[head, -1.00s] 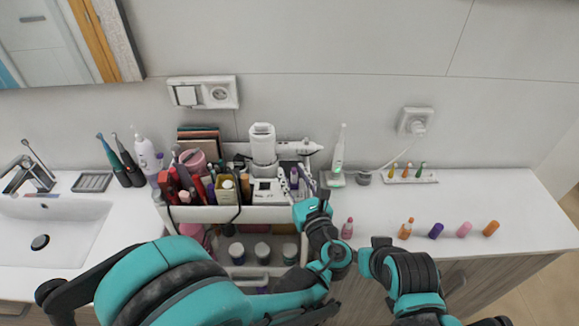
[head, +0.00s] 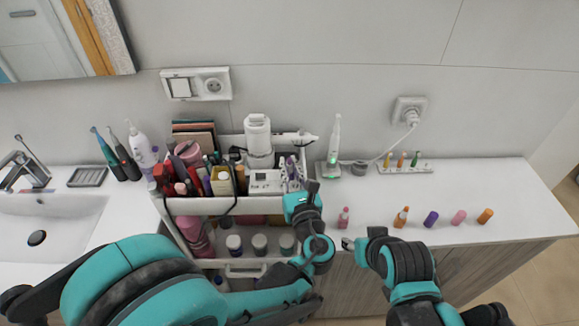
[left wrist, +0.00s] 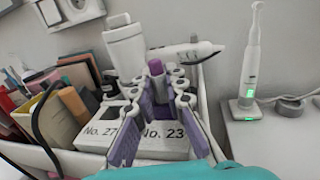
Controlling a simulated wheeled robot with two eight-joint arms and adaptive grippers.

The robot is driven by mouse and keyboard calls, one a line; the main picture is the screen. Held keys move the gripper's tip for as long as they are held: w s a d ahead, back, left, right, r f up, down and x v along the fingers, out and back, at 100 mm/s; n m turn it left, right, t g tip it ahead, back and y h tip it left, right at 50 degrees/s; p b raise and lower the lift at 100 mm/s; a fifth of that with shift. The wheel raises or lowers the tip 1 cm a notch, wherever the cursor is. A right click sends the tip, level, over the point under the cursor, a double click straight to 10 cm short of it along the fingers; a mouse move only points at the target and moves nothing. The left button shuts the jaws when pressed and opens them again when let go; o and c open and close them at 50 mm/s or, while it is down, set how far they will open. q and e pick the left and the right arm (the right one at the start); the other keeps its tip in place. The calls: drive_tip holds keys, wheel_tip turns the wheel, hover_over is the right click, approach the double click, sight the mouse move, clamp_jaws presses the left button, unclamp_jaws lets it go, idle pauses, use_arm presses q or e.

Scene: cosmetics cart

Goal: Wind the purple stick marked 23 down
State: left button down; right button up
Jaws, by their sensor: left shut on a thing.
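The purple stick (left wrist: 157,78) stands upright in the left wrist view, behind the card marked No. 23 (left wrist: 165,135). My left gripper (left wrist: 158,100) is around the stick, shut on it, with one purple-padded finger on each side. In the head view my left gripper (head: 293,172) is at the right end of the cart's top tray (head: 200,206). The stick's lower part is hidden. My right gripper (head: 350,243) is in front of the counter, away from the stick; its jaws are too small to read.
A No. 27 card (left wrist: 100,132) is beside the No. 23 card. A white device (head: 258,135) stands behind, and a toothbrush on a charger (head: 333,150) is to the right.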

use_arm(q)
drive_tip(key=m+h, duration=0.2)
drive_tip(key=h, duration=0.1)
drive_tip(key=m+h, duration=0.2)
drive_tip(key=h, duration=0.1)
drive_tip(key=m+h+b, duration=0.1)
drive_tip(key=m+h, duration=0.1)
drive_tip(key=h, duration=0.1)
drive_tip(key=shift+a+g, duration=0.3)
drive_tip(key=m+g+h, duration=0.2)
drive_tip(key=m+h, duration=0.1)
drive_tip(key=h, duration=0.1)
drive_tip(key=shift+w+d, duration=0.1)
drive_tip(key=shift+d+m+g+h+b, duration=0.1)
drive_tip(key=shift+m+g+h+b, duration=0.3)
drive_tip(key=shift+m+g+h, duration=0.85)
drive_tip(key=shift+h, duration=0.45)
drive_tip(key=c, duration=1.5)
unclamp_jaws()
drive_tip(key=shift+d, duration=0.1)
drive_tip(key=v, duration=1.2)
